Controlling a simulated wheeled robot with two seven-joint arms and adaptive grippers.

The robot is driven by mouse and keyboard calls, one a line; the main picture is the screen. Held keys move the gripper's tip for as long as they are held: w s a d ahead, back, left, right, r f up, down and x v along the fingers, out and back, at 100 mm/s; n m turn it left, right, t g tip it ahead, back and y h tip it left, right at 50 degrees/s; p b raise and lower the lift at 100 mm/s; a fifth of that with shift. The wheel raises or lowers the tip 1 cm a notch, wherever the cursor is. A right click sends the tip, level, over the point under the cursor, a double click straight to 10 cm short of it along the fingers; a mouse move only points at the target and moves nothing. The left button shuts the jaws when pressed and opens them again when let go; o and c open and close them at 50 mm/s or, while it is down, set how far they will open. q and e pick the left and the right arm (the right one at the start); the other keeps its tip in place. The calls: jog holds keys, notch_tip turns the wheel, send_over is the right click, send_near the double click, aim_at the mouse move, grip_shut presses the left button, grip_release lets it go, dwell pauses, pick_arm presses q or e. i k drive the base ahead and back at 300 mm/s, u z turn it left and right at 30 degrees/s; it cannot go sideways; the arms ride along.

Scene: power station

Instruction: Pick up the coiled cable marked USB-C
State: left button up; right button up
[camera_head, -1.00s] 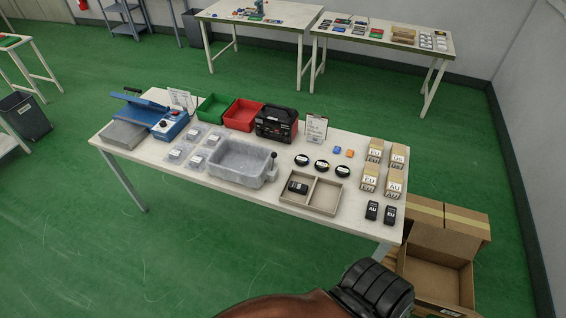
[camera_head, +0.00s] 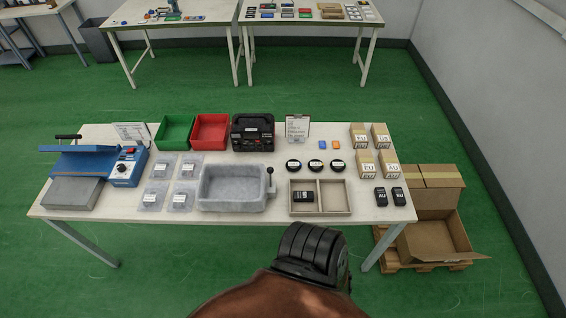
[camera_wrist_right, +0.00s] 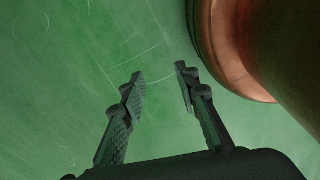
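Three round black coils with white labels lie in a row on the table, right of centre in the head view: a left one (camera_head: 293,165), a middle one (camera_head: 316,166) and a right one (camera_head: 337,166). They look like coiled cables. Their label text is too small to read, so I cannot tell which is marked USB-C. My right gripper (camera_wrist_right: 160,80) is open and empty in the right wrist view, over bare green floor, with no cable near it. My left gripper is not in view.
The table (camera_head: 235,232) also holds a divided tray (camera_head: 320,211) with a black adapter, a grey basin (camera_head: 232,204), labelled boxes (camera_head: 365,165) and a clipboard (camera_head: 297,128). An open carton (camera_head: 440,240) stands right of the table. The floor before the table looks clear.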

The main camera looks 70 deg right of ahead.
aim_at(291, 162)
jog(key=z, duration=0.4)
jog(key=i, duration=0.75)
jog(key=z, duration=0.7)
